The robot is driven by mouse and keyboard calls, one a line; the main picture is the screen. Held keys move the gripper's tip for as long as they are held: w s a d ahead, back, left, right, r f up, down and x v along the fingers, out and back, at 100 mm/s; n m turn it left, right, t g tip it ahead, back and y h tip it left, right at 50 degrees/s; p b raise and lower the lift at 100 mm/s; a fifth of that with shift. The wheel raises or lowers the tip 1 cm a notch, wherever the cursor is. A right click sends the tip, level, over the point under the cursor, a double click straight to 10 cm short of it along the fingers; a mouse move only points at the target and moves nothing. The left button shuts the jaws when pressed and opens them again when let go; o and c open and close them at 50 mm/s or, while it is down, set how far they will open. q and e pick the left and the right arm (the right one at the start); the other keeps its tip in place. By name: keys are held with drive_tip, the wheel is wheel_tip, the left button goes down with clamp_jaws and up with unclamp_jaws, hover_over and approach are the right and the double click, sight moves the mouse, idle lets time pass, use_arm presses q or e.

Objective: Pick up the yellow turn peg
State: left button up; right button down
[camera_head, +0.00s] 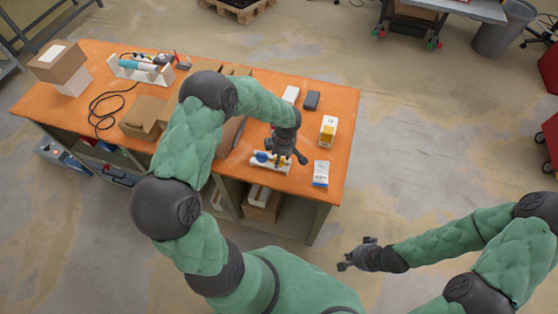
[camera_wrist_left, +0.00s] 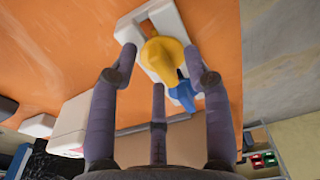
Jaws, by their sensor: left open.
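The yellow turn peg (camera_wrist_left: 164,55) sits in a white socket block (camera_wrist_left: 157,20) on the orange table, with a blue piece (camera_wrist_left: 183,94) beside it.
A yellow-and-white box (camera_head: 328,130) and a white-and-blue box (camera_head: 321,174) stand right of the block. A dark grey box (camera_head: 312,100) is behind. An open cardboard box (camera_head: 146,117) and a black cable (camera_head: 104,108) lie left. The table's right edge is close.

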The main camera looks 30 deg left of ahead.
use_arm(q)
clamp_jaws()
drive_tip(key=shift+r, duration=0.1)
